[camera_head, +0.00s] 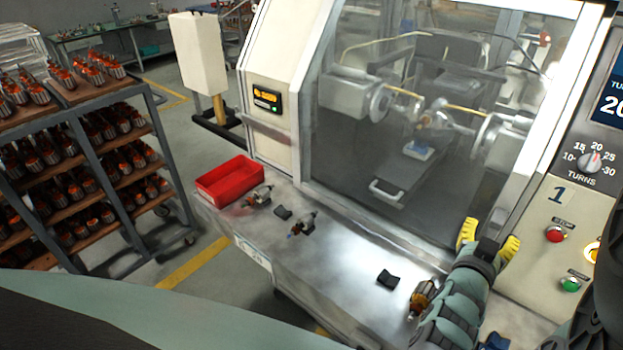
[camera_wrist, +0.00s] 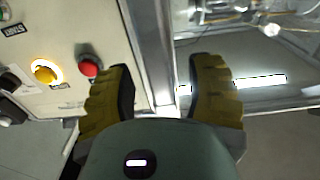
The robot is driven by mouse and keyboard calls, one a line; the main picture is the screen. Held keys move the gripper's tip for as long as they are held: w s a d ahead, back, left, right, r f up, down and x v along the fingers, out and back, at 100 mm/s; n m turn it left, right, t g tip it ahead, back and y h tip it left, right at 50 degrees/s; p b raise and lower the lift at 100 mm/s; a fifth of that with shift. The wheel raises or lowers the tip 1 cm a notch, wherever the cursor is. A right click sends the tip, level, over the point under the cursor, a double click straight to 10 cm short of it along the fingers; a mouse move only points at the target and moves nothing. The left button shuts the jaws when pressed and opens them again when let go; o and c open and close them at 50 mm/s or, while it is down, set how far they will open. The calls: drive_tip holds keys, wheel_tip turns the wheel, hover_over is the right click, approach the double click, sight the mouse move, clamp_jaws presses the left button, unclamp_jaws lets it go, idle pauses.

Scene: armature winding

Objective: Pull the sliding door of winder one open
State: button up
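The sliding door (camera_head: 340,180) of winder one is a large glass panel in a pale metal frame, and it covers the front opening. The number 1 is on the panel to its right. My gripper (camera_head: 488,239) is at the door's lower right, with yellow fingers spread and nothing seen between them in the head view. In the wrist view my gripper (camera_wrist: 158,95) is open, with an upright metal edge (camera_wrist: 150,45) of the door area lying between the fingers in the picture. Whether the fingers touch it cannot be told. A pale bar handle (camera_head: 385,191) shows low behind or on the glass.
The control panel (camera_head: 556,235) with red (camera_head: 555,234) and green (camera_head: 570,285) buttons and a dial stands close right of my gripper. A loaded rack (camera_head: 75,110) stands left.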

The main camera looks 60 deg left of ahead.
clamp_jaws()
drive_tip(key=shift+a, duration=0.1)
idle(0.4)
